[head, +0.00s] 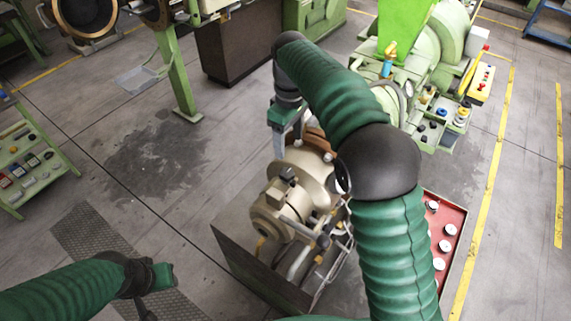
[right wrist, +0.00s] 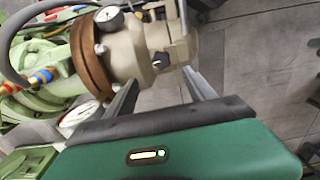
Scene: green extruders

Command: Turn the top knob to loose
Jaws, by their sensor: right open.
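A small black knob (right wrist: 160,60) with a light mark sits on the beige cylindrical housing (right wrist: 140,45) in the right wrist view. The two grey fingers of my right gripper (right wrist: 160,92) are spread apart, with the knob just beyond and between their tips. Nothing is between the fingers. In the head view, my right gripper (head: 287,135) points down at the beige machine (head: 290,195); I cannot make out the knob there. My left gripper (head: 146,308) is low at the left, far from the machine, with its fingers too unclear to read.
A round gauge (right wrist: 109,18) and brown flange (right wrist: 88,62) sit close to the left of the knob. A red panel (head: 456,240) with white dials stands right of the machine. A green extruder (head: 430,60) stands behind.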

